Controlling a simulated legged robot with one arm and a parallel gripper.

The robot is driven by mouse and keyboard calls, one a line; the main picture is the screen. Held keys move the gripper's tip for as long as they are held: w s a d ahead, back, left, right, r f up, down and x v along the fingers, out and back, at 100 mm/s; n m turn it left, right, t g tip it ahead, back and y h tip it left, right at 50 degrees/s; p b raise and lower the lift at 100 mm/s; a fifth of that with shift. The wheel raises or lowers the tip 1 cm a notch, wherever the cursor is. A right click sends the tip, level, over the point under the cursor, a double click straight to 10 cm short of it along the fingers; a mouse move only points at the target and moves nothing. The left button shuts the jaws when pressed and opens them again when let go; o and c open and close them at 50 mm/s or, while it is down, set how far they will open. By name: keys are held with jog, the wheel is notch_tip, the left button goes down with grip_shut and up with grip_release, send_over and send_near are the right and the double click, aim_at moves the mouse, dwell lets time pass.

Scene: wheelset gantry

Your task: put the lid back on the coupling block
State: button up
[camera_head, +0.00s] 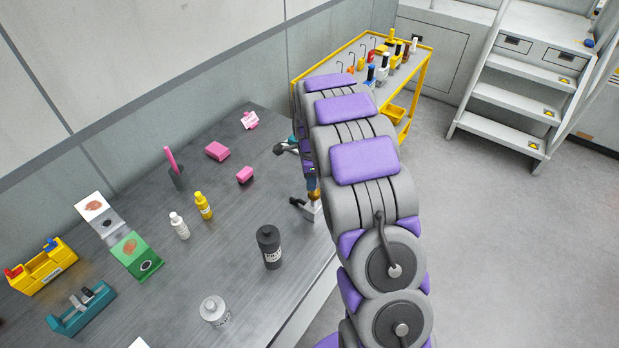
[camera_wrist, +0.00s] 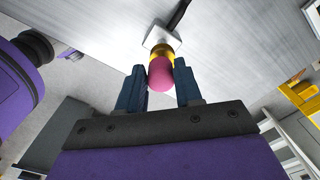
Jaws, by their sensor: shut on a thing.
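My gripper (camera_wrist: 160,72) shows in the wrist view with its two dark blue fingers closed around a pink rounded knob (camera_wrist: 160,74). A brass collar (camera_wrist: 161,50) sits directly beyond the knob, against a pale square block (camera_wrist: 157,36) with a dark rod running from it. In the head view, a small grey block (camera_head: 313,210) with a brass top stands near the table's front edge, beside my arm. My arm hides most of my gripper there. I cannot tell which part is the lid, or whether the lid touches the block.
The grey table (camera_head: 240,215) carries a black bottle (camera_head: 269,247), a silver container (camera_head: 214,311), a yellow bottle (camera_head: 203,206), a white bottle (camera_head: 179,226) and pink blocks (camera_head: 217,151). A yellow cart (camera_head: 428,75) with tools and steps (camera_head: 513,98) stand behind. Open floor lies right.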

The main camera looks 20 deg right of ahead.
jog(key=shift+d+f, duration=0.1)
jog(key=shift+d, duration=0.3)
dwell(0.5)
jog(key=o, duration=1.1)
jog(key=shift+c, duration=0.2)
jog(key=shift+o, duration=0.5)
jog(key=o, duration=0.4)
jog(key=shift+r+p, duration=1.3)
jog(key=shift+r, duration=2.25)
grip_shut()
